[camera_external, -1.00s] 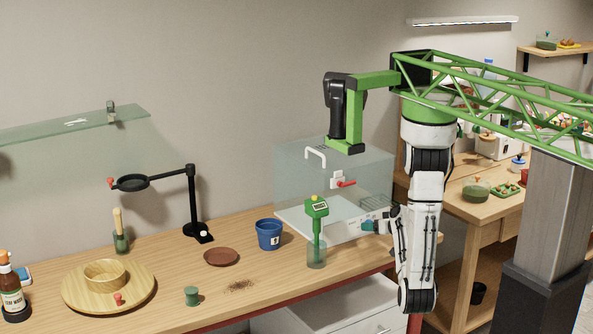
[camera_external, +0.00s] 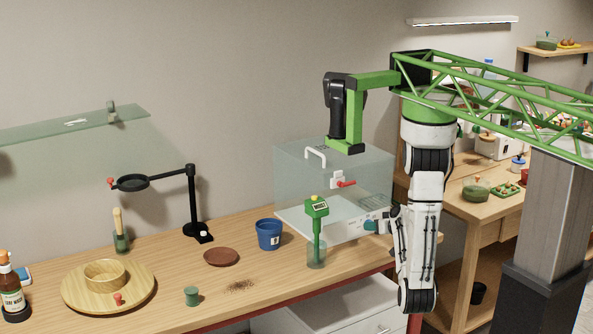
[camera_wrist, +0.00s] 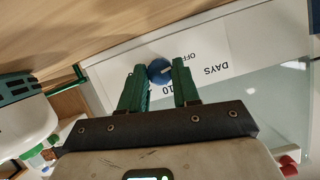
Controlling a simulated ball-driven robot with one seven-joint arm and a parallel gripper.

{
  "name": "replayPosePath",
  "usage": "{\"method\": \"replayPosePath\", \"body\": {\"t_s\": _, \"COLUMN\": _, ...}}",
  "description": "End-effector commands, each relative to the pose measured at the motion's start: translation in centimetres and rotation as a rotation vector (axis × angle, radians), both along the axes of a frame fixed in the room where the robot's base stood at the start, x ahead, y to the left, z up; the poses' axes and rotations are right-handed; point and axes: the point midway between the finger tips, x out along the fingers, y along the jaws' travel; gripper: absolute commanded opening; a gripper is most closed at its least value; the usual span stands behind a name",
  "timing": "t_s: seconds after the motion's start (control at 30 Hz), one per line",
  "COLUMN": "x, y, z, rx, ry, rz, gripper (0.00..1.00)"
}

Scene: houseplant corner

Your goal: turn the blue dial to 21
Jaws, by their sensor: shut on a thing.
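The blue dial (camera_wrist: 159,71) sits on the pale front panel (camera_wrist: 222,48) of the clear box, between the two green fingers of my gripper (camera_wrist: 158,82) in the wrist view. The gripper is shut on the dial. The panel beside it reads "DAYS", "OFF" and "10"; a mark for 21 cannot be made out. In the external view, my gripper (camera_external: 372,226) is at the right end of the panel (camera_external: 345,229), and the dial is hidden there by my gripper and arm.
The clear box (camera_external: 320,185) has a white handle and a red lever. A green meter (camera_external: 317,207) stands in a glass just left of the panel. A blue pot (camera_external: 269,235) and brown saucer (camera_external: 221,257) stand further left. The table's front edge lies below my gripper.

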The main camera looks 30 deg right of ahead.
Motion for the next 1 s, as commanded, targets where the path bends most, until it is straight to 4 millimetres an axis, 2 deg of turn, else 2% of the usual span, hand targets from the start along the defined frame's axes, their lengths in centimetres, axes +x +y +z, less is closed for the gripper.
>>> {"method": "replayPosePath", "body": {"t_s": 0.37, "x": 0.01, "y": -0.27, "z": 0.09, "rx": 0.168, "ry": -0.001, "rz": -0.002, "gripper": 0.01}}
{"method": "replayPosePath", "body": {"t_s": 1.0, "x": -0.01, "y": -0.65, "z": -0.25, "rx": 0.759, "ry": -0.001, "rz": -0.003, "gripper": 0.01}}
